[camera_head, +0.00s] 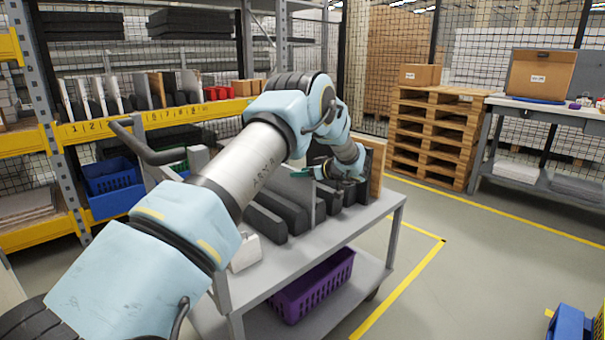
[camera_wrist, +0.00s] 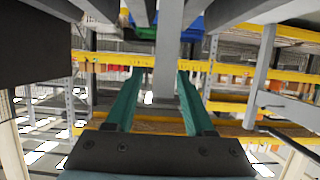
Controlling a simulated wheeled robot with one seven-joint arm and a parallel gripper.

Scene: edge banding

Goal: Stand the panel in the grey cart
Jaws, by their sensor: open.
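The grey cart (camera_head: 352,226) stands in the middle of the head view, with a row of black slotted blocks (camera_head: 266,222) on its top. A thin grey panel (camera_head: 320,203) stands upright among the blocks, partly hidden by my arm. A brown panel (camera_head: 377,168) stands upright at the cart's far end. My gripper (camera_head: 308,172), with green fingers, is over the cart by the grey panel's upper part. In the wrist view my gripper (camera_wrist: 160,98) is open, and the grey panel (camera_wrist: 168,58) shows edge-on between the fingers, with gaps at both sides.
A purple crate (camera_head: 313,287) sits on the cart's lower shelf. A yellow-railed rack (camera_head: 150,120) with several numbered panels and blue bins (camera_head: 110,175) is behind at left. Stacked pallets (camera_head: 434,135) and a workbench (camera_head: 548,113) stand at right.

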